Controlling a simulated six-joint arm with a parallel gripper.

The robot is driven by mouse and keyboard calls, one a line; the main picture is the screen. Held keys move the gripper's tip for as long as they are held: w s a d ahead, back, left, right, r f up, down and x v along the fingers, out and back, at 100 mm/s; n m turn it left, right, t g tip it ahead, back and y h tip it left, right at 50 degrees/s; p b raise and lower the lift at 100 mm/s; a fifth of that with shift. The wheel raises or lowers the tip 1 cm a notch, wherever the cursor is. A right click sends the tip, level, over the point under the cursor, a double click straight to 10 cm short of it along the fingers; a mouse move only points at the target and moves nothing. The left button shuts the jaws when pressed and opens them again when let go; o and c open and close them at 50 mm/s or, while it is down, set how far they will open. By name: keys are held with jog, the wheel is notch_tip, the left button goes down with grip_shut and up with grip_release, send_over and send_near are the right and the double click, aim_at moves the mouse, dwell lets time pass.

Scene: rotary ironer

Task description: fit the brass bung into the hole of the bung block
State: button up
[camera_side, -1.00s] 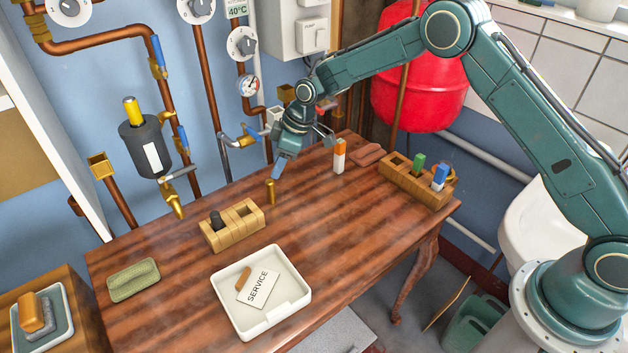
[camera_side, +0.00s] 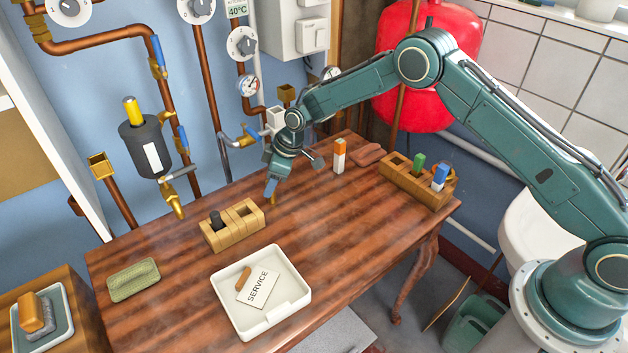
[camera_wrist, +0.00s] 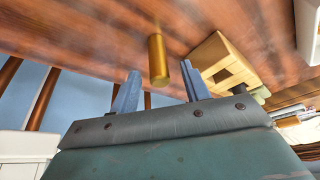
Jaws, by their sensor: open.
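The brass bung (camera_wrist: 157,58) is a plain gold-coloured cylinder. In the side view its lower end (camera_side: 274,202) shows on the wooden table, the rest hidden by my gripper (camera_side: 270,188). In the wrist view my gripper (camera_wrist: 158,69) is open, with one blue finger on each side of the bung and gaps showing on both sides. The bung block (camera_side: 232,228), a light wooden block with open holes and a dark peg in one of them, stands left of and nearer than the bung. It also shows in the wrist view (camera_wrist: 217,60), right of the bung.
A white tray (camera_side: 300,308) with a service card lies in front of the block. An orange-and-white marker-like piece (camera_side: 339,158) stands right of my gripper. A second wooden rack (camera_side: 405,185) holds green and blue pieces. A green pad (camera_side: 134,280) lies at left.

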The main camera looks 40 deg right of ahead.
jog(key=shift+w+a+f, duration=0.2)
jog(key=shift+f, duration=0.4)
grip_shut()
jog(key=shift+r, duration=0.15)
notch_tip(320, 180, up, 20)
dwell(0.8)
dwell(0.5)
